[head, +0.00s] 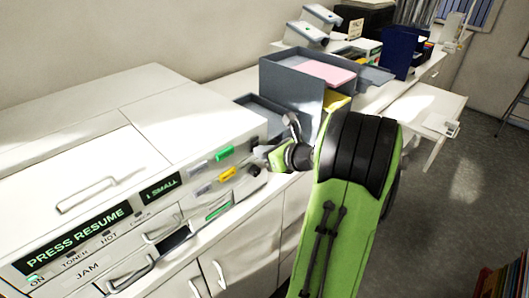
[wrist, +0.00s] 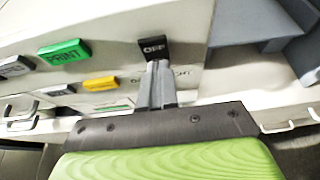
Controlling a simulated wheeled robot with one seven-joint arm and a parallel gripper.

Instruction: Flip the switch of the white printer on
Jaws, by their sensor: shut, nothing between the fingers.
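The white printer (head: 95,165) fills the left of the head view, with a green button (head: 224,153) and a yellow button (head: 227,174) on its front panel. In the wrist view, a black switch marked OFF (wrist: 154,47) sticks out of the white panel, right of the green PRINT button (wrist: 65,53) and the yellow button (wrist: 100,84). My gripper (wrist: 157,68) is shut and empty, its fingertips just below the switch in the picture. I cannot tell whether they touch it. In the head view my gripper (head: 260,160) is at the panel's right end.
Grey trays with pink paper (head: 328,72) stand right of the printer, behind my arm. Drawer handles (head: 130,274) stick out below the panel. Farther back are a dark blue bin (head: 399,52) and a white table (head: 425,110). Open floor lies to the right.

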